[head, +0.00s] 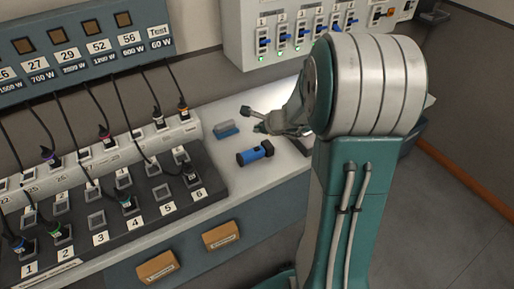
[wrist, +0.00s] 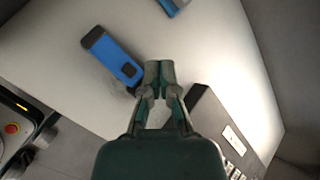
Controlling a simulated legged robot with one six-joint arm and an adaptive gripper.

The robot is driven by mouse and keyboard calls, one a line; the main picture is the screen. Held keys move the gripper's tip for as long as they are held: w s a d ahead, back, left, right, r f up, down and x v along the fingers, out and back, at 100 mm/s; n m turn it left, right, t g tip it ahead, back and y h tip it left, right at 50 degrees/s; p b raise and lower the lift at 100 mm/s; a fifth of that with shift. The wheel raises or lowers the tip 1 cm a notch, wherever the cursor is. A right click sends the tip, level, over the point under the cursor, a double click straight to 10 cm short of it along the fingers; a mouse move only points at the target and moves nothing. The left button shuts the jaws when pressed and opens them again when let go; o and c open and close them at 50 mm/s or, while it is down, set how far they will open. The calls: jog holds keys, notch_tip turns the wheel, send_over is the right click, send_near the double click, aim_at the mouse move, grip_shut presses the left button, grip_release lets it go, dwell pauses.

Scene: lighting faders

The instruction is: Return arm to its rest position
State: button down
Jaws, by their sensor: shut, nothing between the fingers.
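My arm rises in the right half of the head view, its teal link and white ribbed joint hiding part of the counter and wall. My gripper (head: 262,122) is above the white counter (head: 235,183), left of that joint and small in the head view. In the wrist view my gripper (wrist: 160,68) has its fingertips together with nothing between them. A blue flashlight (head: 255,153) with a dark end lies on the counter near the gripper. In the wrist view the flashlight (wrist: 113,55) is just left of the fingertips, apparently apart from them.
A blue-grey object (head: 227,130) lies on the counter beyond the flashlight. A dark numbered socket panel (head: 98,218) with plugs and cables fills the left. A fader panel (head: 300,59) with blue sliders and green lights hangs on the back wall. Open floor (head: 450,240) is at right.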

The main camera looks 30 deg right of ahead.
dwell(0.3)
jog(key=s+a+r+n+g+y, duration=0.1)
jog(key=s+a+r+n, duration=0.35)
jog(key=a+n, duration=0.2)
jog(key=s+a+r+n+g+y, duration=0.1)
jog(key=s+a+r+n, duration=0.35)
jog(key=a+r, duration=0.2)
jog(key=s+a+r+n+h, duration=0.1)
jog(key=s+r+n+h, duration=0.1)
jog(key=s+n, duration=0.4)
jog(key=s+r+n+g+h, duration=0.1)
jog(key=s+r+n+h, duration=0.1)
jog(key=s+n, duration=0.5)
jog(key=s, duration=0.3)
jog(key=shift+a, duration=0.4)
